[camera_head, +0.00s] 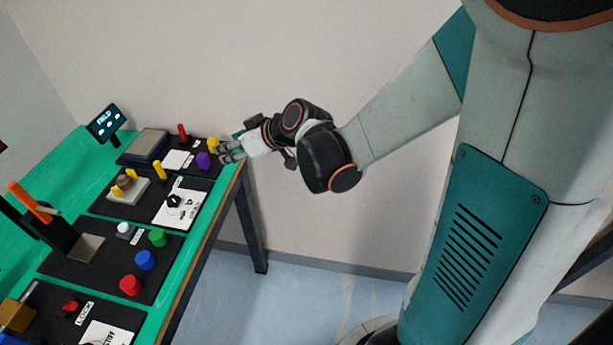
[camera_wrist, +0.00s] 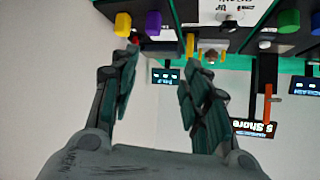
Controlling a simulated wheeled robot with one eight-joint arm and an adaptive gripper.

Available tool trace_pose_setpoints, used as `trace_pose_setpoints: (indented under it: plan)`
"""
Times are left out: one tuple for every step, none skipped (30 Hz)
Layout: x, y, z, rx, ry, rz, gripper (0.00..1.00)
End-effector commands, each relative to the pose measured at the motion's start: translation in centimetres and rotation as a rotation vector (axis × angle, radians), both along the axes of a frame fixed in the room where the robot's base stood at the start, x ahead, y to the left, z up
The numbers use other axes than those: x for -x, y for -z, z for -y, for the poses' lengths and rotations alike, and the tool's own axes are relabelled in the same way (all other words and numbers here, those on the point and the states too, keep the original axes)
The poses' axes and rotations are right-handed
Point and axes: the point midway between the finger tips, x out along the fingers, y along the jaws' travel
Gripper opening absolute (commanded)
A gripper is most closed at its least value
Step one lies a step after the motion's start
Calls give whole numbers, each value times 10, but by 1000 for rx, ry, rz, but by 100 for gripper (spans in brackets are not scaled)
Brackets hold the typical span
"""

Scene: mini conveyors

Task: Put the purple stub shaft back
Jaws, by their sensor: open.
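The purple stub shaft (camera_head: 204,160) stands on the black mat at the far end of the green table, beside a white card. It also shows at the top of the wrist view (camera_wrist: 153,22). My gripper (camera_head: 226,152) is just to the right of it at the table's edge in the head view, partly covering a yellow piece (camera_head: 213,144). In the wrist view its two fingers (camera_wrist: 160,75) are apart with nothing between them. Whether the fingers touch anything is not clear.
A red peg (camera_head: 182,131), a grey plate (camera_head: 148,145) and a small screen (camera_head: 106,124) stand near the shaft. Nearer mats hold yellow pegs (camera_head: 159,170) and green (camera_head: 157,238), blue (camera_head: 145,260) and red (camera_head: 131,285) pieces. The floor right of the table is clear.

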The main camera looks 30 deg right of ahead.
Motion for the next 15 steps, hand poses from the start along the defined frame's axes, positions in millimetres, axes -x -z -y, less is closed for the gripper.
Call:
trace_pose_setpoints:
  plan:
    - [13,-9,2,9,17,-25,43]
    - [19,-13,3,14,30,-39,43]
    - [27,-18,5,21,47,-59,43]
    - [34,-22,7,27,60,-73,43]
    - [41,-25,9,32,73,-86,43]
    - [50,-30,11,39,91,-105,43]
    - [57,-33,13,44,105,-118,43]
    - [64,-36,16,50,120,-131,43]
    - [74,-39,19,58,141,-147,43]
    - [82,-42,21,64,156,-158,43]
    - [89,-45,24,69,173,-170,43]
    - [99,-48,28,76,194,-184,43]
    - [107,-50,30,83,211,-195,43]
    - [115,-52,33,89,228,-204,43]
    - [125,-54,37,97,250,-217,43]
